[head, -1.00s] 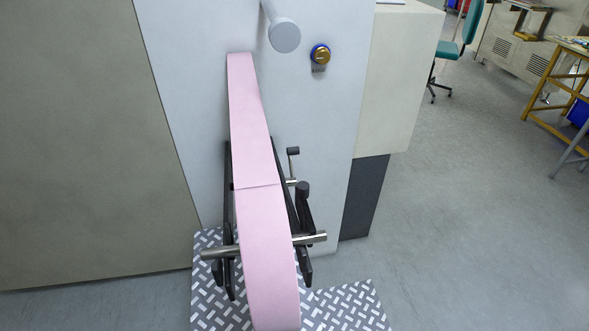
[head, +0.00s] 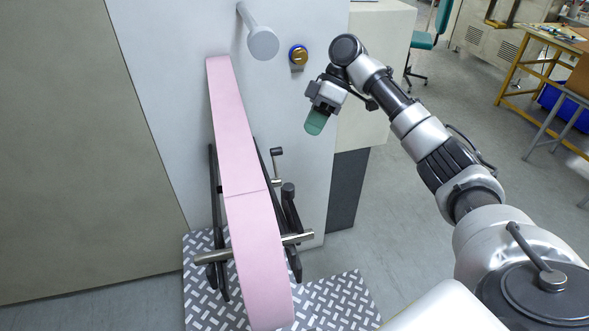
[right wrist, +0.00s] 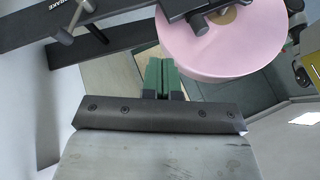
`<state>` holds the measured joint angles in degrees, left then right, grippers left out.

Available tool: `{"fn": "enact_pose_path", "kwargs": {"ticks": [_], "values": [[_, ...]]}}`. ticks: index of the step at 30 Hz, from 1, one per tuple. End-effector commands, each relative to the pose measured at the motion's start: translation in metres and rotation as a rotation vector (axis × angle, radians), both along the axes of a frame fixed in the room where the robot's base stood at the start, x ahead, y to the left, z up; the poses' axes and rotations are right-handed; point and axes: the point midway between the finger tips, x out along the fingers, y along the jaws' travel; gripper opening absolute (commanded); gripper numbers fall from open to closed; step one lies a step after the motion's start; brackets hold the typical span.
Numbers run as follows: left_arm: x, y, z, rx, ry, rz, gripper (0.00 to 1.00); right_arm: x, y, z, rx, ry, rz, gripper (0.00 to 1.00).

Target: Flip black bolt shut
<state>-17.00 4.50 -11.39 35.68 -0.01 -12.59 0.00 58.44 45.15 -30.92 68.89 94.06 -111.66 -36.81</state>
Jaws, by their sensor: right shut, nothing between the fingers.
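A pink film roll (head: 262,270) sits between two black side arms on a metal shaft (head: 298,238), its web running up the machine front. A thick black knob (head: 288,190) stands upright on the right side arm. A thinner black-topped crank handle (head: 277,153) stands behind it. I cannot tell for certain which black part is the bolt. My right gripper (head: 316,123) is empty, its green fingers together, in the air right of and above these handles. In the right wrist view the green fingertips (right wrist: 160,70) point toward the roll (right wrist: 225,45). My left gripper is not in view.
A grey round-ended peg (head: 262,43) and a brass-coloured knob with a blue ring (head: 298,55) stick out of the machine front. Patterned metal floor plate (head: 345,295) lies below the roll. In the right wrist view, a black arm carries a "BRAKE" label (right wrist: 57,6).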

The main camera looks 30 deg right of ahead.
Motion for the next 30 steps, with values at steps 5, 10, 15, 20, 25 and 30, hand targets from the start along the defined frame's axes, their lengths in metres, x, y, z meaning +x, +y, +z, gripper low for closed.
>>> {"fn": "enact_pose_path", "kwargs": {"ticks": [5, 10, 15, 20, 25, 30], "values": [[0.000, 0.001, 0.003, 0.001, 0.001, 0.000, 0.00, -0.008, 0.004, 0.007, 0.007, -0.001, 0.044, 0.00], [-0.001, 0.002, 0.009, 0.002, 0.002, 0.000, 0.00, -0.012, 0.021, -0.015, 0.007, 0.001, 0.044, 0.00], [-0.003, 0.002, 0.016, 0.002, 0.005, -0.001, 0.00, -0.018, 0.043, -0.045, 0.007, 0.000, 0.042, 0.00], [-0.005, 0.002, 0.025, 0.003, 0.008, -0.001, 0.00, -0.026, 0.061, -0.064, 0.006, -0.002, 0.041, 0.00], [-0.005, 0.002, 0.034, 0.002, 0.009, -0.002, 0.00, -0.044, 0.074, -0.064, 0.005, -0.002, 0.040, 0.00], [-0.005, 0.002, 0.036, 0.002, 0.009, -0.002, 0.00, -0.052, 0.081, -0.066, 0.006, -0.002, 0.038, 0.00]]}}
